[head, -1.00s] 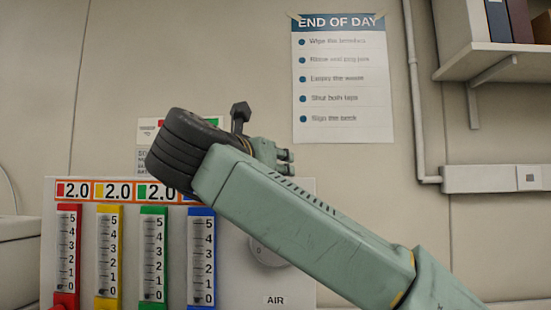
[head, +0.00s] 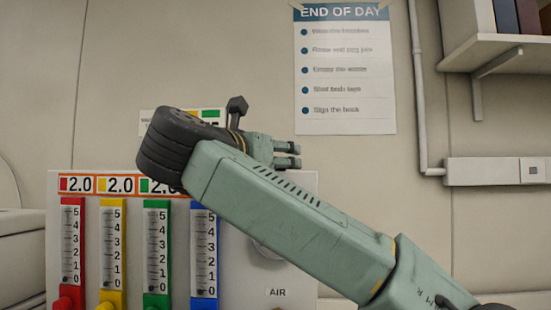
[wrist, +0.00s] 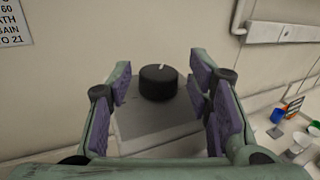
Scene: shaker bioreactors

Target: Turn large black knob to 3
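A large black knob (wrist: 158,83) stands on the top of a grey box (wrist: 150,132) in the wrist view. It has a short white mark on its top, towards the far side. My gripper (wrist: 161,88) is open, with purple-padded fingers to the left and right of the knob. Clear gaps show between the pads and the knob, and nothing is held. I cannot read any numbers around the knob. In the head view my arm hides this area, and I cannot make out the black knob there.
A panel with red (head: 72,245), yellow (head: 112,245), green (head: 156,250) and blue (head: 204,250) flow meters stands behind my arm. A shelf (head: 500,55) is at upper right. Small coloured containers (wrist: 278,116) stand on the bench at right in the wrist view.

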